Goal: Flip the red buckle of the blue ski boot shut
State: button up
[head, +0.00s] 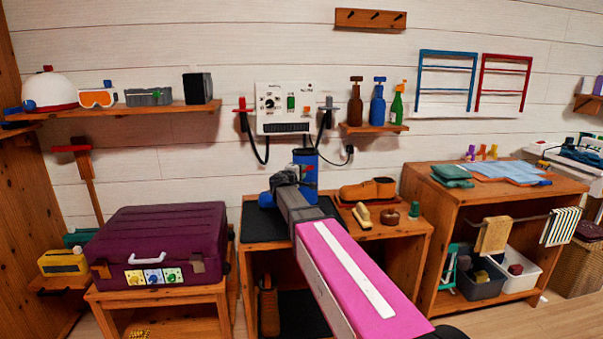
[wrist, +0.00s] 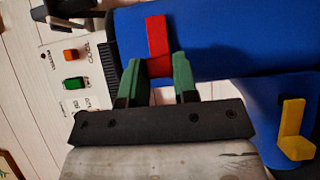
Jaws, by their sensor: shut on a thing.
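The blue ski boot (head: 304,157) stands upright on a dark mat on the wooden bench at the centre, partly hidden behind my arm. In the wrist view its blue shell (wrist: 215,40) fills the upper right. The red buckle (wrist: 156,40) is a flat red strip on the shell. My gripper (wrist: 161,68) has its green fingertips on either side of the buckle's lower end and is shut on it. In the head view my gripper (head: 297,172) is at the boot's shaft. A yellow buckle (wrist: 293,132) sticks out farther along the boot.
A wall-mounted control box (head: 285,108) with hanging hoses is just behind the boot. A purple suitcase (head: 160,245) stands to the left.

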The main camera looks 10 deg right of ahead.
jog(key=shift+w+a+m+g+h, duration=0.25)
jog(key=shift+w+m+g+h, duration=0.25)
jog(key=shift+m+g+h, duration=0.5)
jog(key=o, duration=0.9)
jog(key=v, duration=1)
jog(key=shift+s+a+f, duration=0.1)
jog(key=shift+s+a, duration=0.15)
jog(key=shift+a, duration=0.05)
